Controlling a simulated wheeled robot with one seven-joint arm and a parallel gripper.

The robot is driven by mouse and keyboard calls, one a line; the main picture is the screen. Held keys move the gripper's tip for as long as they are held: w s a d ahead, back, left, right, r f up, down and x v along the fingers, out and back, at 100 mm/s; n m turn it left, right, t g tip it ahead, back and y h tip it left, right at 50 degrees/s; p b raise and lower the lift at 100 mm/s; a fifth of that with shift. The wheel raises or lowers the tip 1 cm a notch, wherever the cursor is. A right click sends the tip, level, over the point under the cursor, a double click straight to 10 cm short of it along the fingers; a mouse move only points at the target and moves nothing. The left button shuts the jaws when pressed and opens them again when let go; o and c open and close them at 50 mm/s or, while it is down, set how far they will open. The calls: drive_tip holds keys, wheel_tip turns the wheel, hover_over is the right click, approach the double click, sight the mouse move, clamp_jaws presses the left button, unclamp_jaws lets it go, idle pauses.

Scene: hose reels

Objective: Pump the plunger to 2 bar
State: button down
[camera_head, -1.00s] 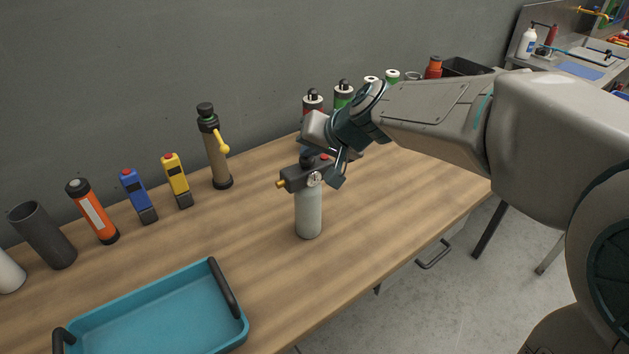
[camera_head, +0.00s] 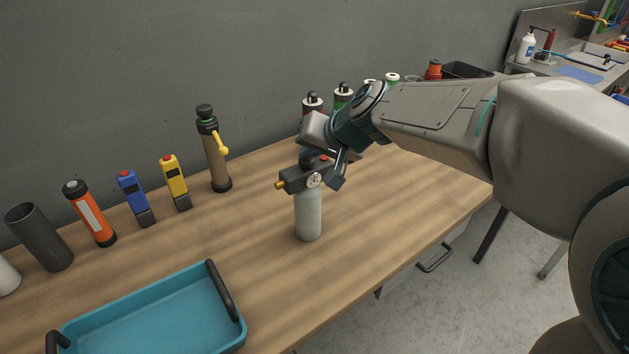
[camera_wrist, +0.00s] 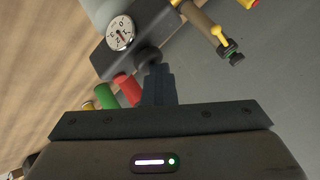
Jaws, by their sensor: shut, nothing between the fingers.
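The pump bottle (camera_head: 308,216) stands upright on the wooden bench, a pale cylinder with a dark head block (camera_head: 294,182). A round white gauge (camera_head: 314,180) faces front on the head; it also shows in the wrist view (camera_wrist: 120,33), its reading too small to tell. A dark round plunger knob (camera_wrist: 148,57) is on the head, close to my fingertips.
A teal tray (camera_head: 160,318) lies at the front left. Along the wall stand a brass-coloured pump (camera_head: 216,160) with a yellow lever, yellow (camera_head: 175,181) and blue (camera_head: 135,197) devices, and an orange flashlight (camera_head: 90,213). Several canisters stand behind my wrist. The bench right of the bottle is clear.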

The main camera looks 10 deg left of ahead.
sight(309, 161)
drive_tip(key=shift+r+p, duration=2)
drive_tip(key=shift+r, duration=0.3)
drive_tip(key=shift+a, duration=0.1)
